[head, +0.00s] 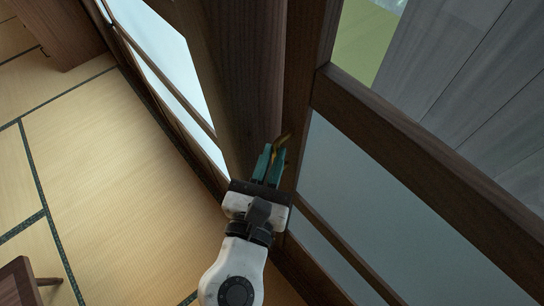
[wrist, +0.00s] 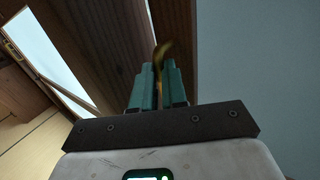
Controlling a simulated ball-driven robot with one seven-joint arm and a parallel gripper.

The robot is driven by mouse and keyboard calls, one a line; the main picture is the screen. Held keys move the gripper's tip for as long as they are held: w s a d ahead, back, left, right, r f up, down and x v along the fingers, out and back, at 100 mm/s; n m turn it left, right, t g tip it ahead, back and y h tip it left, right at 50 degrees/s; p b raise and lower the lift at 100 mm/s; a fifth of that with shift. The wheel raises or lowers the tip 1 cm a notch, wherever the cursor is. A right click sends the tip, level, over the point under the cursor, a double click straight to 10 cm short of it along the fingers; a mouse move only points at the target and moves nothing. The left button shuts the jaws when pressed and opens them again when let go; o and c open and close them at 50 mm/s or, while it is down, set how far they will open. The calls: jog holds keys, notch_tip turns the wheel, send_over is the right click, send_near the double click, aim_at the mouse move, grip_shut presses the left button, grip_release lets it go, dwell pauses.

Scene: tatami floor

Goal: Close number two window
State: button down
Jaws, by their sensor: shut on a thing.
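A dark wood-framed window panel (head: 400,140) with pale panes fills the right of the head view. A thin brass-coloured handle (head: 283,141) is at its left edge, and it also shows in the wrist view (wrist: 163,50). My gripper (head: 271,163) has its teal fingers closed around the handle; in the wrist view the fingers (wrist: 158,78) stand on either side of it. The handle's lower part is hidden between the fingers. No number shows on the panel, so I cannot tell which window it is by marking.
A dark wooden post (head: 245,75) stands left of the panel edge. Further left is another framed pane (head: 165,60), brightly lit. Tatami floor (head: 120,170) lies open at left, with a small wooden piece of furniture (head: 20,282) at the lower left. Grey planks (head: 470,70) show beyond the panel.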

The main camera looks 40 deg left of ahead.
jog(key=shift+a+p, duration=0.35)
jog(key=shift+a, duration=1.15)
jog(key=c, duration=1.2)
grip_release()
jog(key=shift+a, duration=0.1)
jog(key=shift+o, duration=0.2)
